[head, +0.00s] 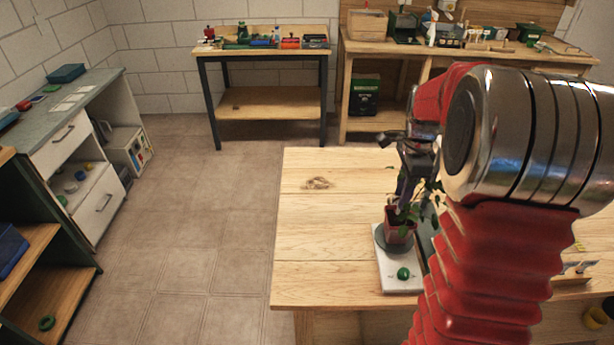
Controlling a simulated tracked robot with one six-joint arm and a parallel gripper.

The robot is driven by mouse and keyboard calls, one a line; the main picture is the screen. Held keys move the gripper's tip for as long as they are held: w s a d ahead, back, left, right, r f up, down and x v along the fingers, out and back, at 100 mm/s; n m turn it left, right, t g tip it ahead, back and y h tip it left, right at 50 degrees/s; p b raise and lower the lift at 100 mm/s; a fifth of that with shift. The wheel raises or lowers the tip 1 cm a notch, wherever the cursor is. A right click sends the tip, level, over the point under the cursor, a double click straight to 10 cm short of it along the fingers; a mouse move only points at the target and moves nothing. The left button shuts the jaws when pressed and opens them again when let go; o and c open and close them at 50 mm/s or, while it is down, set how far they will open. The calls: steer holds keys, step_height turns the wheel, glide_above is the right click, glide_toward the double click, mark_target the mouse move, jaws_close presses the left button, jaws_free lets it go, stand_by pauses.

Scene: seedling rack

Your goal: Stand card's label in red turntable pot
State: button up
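The red pot (398,230) holds a leafy green plant (408,210). It stands on a dark round turntable (382,240) on a pale base (398,283) with a green knob (403,273), at the front middle of the wooden table. My gripper (406,190) points down just above the pot, among the leaves. Its fingertips are small and partly mixed with the foliage, so I cannot tell whether they hold a label. Small pale and blue pieces (578,267) show at the table's right; I cannot tell if they are labels or a card.
My arm hides much of the table's right side. The wooden table (320,240) is bare left of the turntable. A dark flat item (426,240) lies beside the turntable base, partly hidden. Cluttered benches (265,50) stand at the back, and a drawer cabinet (85,135) stands left.

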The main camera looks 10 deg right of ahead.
step_height(320, 180, up, 10)
steer(key=w+a+f+n, duration=0.5)
steer(key=w+a+n, duration=0.1)
steer(key=a+n, duration=0.4)
steer(key=w+a+f+n, duration=0.5)
steer(key=w+a+n, duration=0.2)
steer(key=a+n, duration=0.4)
steer(key=shift+a, duration=1.2)
steer(key=shift+w, duration=0.1)
